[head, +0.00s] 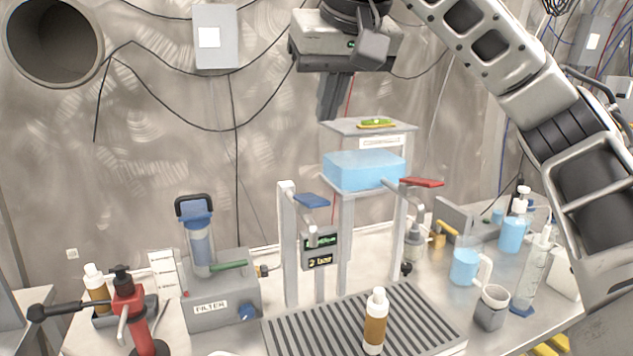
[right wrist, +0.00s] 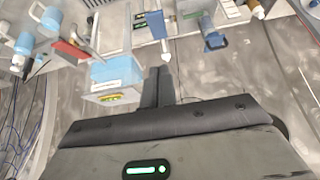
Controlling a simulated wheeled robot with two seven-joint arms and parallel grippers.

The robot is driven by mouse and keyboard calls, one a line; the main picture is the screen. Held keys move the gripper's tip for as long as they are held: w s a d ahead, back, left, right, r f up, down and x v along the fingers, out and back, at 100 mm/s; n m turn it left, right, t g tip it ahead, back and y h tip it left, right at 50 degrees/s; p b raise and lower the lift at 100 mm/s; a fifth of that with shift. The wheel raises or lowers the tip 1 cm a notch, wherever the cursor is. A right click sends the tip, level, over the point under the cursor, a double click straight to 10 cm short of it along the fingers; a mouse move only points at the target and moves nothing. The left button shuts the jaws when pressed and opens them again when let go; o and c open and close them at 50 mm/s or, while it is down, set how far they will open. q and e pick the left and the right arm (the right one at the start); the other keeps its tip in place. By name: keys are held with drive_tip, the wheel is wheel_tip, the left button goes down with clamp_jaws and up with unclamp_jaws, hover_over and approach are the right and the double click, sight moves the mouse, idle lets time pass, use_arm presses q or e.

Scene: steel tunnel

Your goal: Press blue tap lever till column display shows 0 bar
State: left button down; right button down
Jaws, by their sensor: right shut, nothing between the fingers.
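The blue tap lever (head: 312,200) sits on top of a grey column (head: 288,245) at the middle of the bench, and it also shows in the right wrist view (right wrist: 155,24). The column display (head: 320,250) below it has a green line and a yellow line that seems to start with 2. My right gripper (head: 330,117) is shut and empty, pointing down well above the lever and apart from it. Its dark fingers also show in the right wrist view (right wrist: 157,75). My left gripper is not in view.
A blue water tank (head: 362,171) on a stand is right of the lever, with a red lever (head: 421,182) beyond. A brown bottle (head: 375,322) stands on the slatted tray (head: 290,335). A filter unit (head: 222,290) is left.

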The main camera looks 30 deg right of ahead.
drive_tip(key=b, duration=0.2)
hover_over(312, 199)
drive_tip(key=f, duration=0.6)
drive_tip(key=s+f, duration=0.1)
drive_tip(key=f, duration=0.2)
drive_tip(key=shift+a+f, duration=0.1)
drive_tip(key=shift+f, duration=0.05)
drive_tip(key=shift+s+f, duration=0.2)
drive_tip(key=shift+f, duration=0.35)
drive_tip(key=shift+s+f, duration=0.15)
drive_tip(key=shift+f, duration=0.35)
drive_tip(key=shift+s+a+f, duration=0.1)
drive_tip(key=shift+s+f, duration=0.05)
drive_tip(key=shift+f, duration=0.4)
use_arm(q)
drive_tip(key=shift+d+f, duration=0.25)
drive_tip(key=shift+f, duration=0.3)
